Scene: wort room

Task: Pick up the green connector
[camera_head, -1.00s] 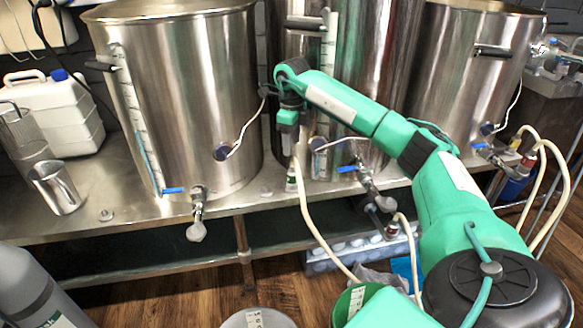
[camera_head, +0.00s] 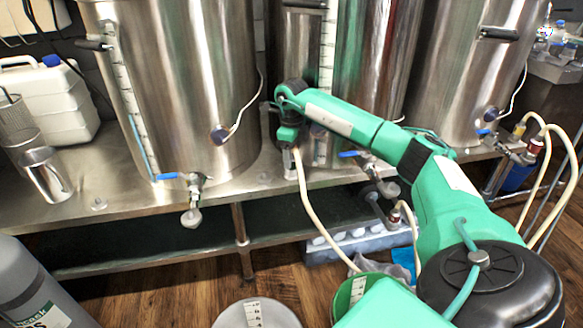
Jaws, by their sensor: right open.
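My right arm reaches in from the lower right to the front of the middle steel kettle. Its wrist points down there, and my right gripper (camera_head: 290,163) is small in the picture. It is open, over the front part of the steel bench. A cream hose (camera_head: 312,218) runs down from right beside the gripper toward the floor. I cannot tell whether the gripper touches it. I cannot make out a green connector apart from my own green arm; anything at the hose's upper end is too small or hidden by the gripper. My left gripper is not in view.
Large kettles, one at left (camera_head: 180,80) and one at right (camera_head: 465,60), stand on the steel bench (camera_head: 130,205). A valve (camera_head: 193,190) with a blue handle juts from the left kettle. A metal jug (camera_head: 45,175) stands at left. Buckets, one white (camera_head: 235,316), stand on the floor.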

